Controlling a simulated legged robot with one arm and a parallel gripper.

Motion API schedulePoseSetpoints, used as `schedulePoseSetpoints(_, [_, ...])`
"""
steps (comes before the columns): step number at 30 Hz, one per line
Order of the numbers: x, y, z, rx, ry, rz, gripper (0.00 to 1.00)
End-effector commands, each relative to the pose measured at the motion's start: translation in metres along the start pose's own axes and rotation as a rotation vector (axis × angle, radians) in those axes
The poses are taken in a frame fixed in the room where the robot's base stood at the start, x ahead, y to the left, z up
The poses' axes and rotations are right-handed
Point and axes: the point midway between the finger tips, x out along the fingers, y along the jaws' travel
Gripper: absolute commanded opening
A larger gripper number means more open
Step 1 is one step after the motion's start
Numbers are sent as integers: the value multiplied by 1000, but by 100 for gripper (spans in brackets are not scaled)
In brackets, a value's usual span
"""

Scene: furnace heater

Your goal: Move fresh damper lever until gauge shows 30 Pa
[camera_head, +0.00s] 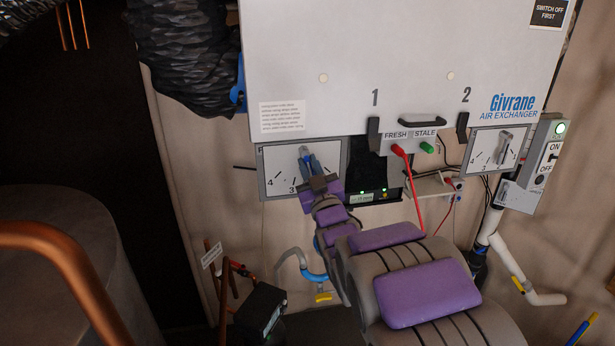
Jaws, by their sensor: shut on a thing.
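The left dial plate (280,158), a white panel with numbers and tick marks, sits under the lower left of the grey air exchanger cabinet (400,60). My gripper (307,160) is in front of this plate, shut on the damper lever (304,149), which it mostly hides. Part of the dial's scale is also covered. A dark gauge box (372,182) with a small lit display and green lights hangs right of my gripper; its reading is too small to tell. Red FRESH (397,150) and green STALE (426,147) ports sit right of it.
A second dial with its own lever (497,150) is at the right, beside an ON/OFF switch box (545,155). A red tube (413,190) hangs from the FRESH port. A copper pipe (60,260) and a grey tank (80,225) stand at the left.

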Motion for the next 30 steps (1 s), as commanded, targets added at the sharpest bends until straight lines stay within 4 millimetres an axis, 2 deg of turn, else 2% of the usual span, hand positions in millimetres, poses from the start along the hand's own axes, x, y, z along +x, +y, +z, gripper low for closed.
schedulePoseSetpoints(5, [0,3,-2,-66,5,-24,0])
schedulePoseSetpoints(14, [1,3,-2,-71,3,-28,0])
schedulePoseSetpoints(15, [1,3,-2,-71,4,-28,21])
schedulePoseSetpoints(21, [0,2,-2,-71,2,-28,40])
schedulePoseSetpoints(22, [0,2,-2,-71,2,-28,43])
schedulePoseSetpoints(30, [-2,3,-2,-70,2,-28,43])
